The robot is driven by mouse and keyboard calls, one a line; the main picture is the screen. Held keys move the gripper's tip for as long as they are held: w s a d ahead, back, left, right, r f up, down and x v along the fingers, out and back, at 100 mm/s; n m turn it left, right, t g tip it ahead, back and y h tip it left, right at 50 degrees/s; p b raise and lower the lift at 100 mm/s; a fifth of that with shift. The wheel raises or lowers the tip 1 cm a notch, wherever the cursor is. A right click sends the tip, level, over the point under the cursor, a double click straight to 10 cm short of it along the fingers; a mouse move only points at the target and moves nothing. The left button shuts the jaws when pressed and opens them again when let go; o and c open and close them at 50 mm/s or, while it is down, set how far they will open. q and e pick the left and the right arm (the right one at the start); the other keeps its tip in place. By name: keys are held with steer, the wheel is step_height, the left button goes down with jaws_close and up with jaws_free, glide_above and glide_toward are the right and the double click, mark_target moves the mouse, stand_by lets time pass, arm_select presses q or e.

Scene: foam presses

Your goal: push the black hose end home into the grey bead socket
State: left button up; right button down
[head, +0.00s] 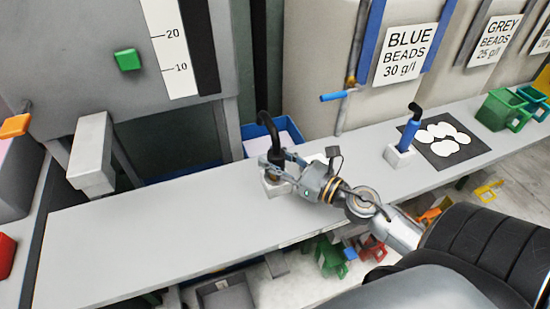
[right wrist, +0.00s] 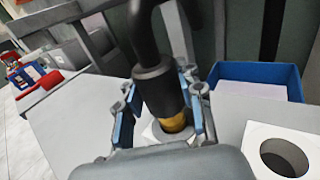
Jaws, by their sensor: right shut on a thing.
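The black hose end (right wrist: 160,90), a thick black sleeve with a brass tip (right wrist: 175,122), is between the fingers of my right gripper (right wrist: 162,112), which is shut on it. In the head view my right gripper (head: 275,165) is over the bench, with the black hose (head: 268,124) curving up behind it. A pale socket block (head: 276,189) is right under the gripper, and it also shows in the right wrist view (right wrist: 154,132). The tip is at this block; I cannot tell how deep it sits. A second pale block (right wrist: 262,141) has an empty round hole. No label shows which is grey. My left gripper is not in view.
A blue-handled hose end (head: 409,135) stands in another pale block (head: 398,156) to the right, beside a dark mat (head: 474,160) with white discs. A blue bin (head: 288,125) is behind the gripper. The bench's left part (head: 150,235) is clear.

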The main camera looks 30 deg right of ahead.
steer(key=shift+f+b, duration=1.25)
steer(key=shift+f, duration=0.1)
steer(key=c, duration=0.8)
jaws_free()
steer(key=shift+o, duration=0.2)
steer(key=shift+s, duration=0.1)
steer(key=v, duration=1.2)
steer(key=shift+r, duration=0.1)
